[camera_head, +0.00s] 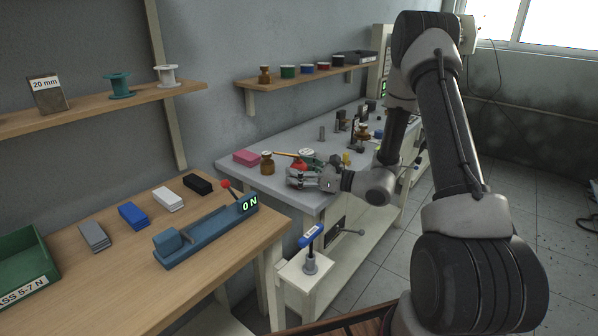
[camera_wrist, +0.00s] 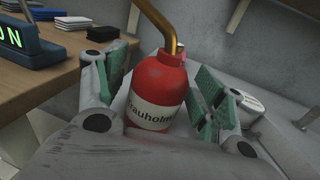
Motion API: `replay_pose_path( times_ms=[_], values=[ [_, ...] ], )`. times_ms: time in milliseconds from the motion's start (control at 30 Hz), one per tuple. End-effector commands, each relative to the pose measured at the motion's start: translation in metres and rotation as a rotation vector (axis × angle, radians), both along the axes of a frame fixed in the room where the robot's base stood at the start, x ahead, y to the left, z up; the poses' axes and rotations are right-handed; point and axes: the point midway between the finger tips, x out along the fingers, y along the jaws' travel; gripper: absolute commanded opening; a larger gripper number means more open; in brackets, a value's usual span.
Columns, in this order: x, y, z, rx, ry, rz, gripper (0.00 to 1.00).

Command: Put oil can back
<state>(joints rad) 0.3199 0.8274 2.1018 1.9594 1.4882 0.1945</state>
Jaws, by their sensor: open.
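The red oil can (camera_wrist: 157,92) has a white label and a bent brass spout that rises out of the top of the wrist view. In the head view the oil can (camera_head: 299,167) shows as a small red shape on the grey bench (camera_head: 240,150), partly hidden behind my gripper (camera_head: 303,179). In the wrist view my gripper (camera_wrist: 160,88) is open, with one green-padded finger on each side of the can's body. A gap shows beside the can; I cannot tell whether either pad touches it. The can's base is hidden by the gripper's palm.
The wooden table (camera_head: 125,250) with the blue ON device (camera_head: 205,237) is at front left.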

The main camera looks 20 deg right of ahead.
Motion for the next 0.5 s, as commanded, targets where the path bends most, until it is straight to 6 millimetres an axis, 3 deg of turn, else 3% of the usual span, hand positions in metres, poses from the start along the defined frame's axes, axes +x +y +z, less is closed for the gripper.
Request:
replay_pose_path(
  times_ms=[500],
  values=[
    [-0.067,-0.078,-0.001,0.001,0.002,-0.005,0.69]
  ],
)
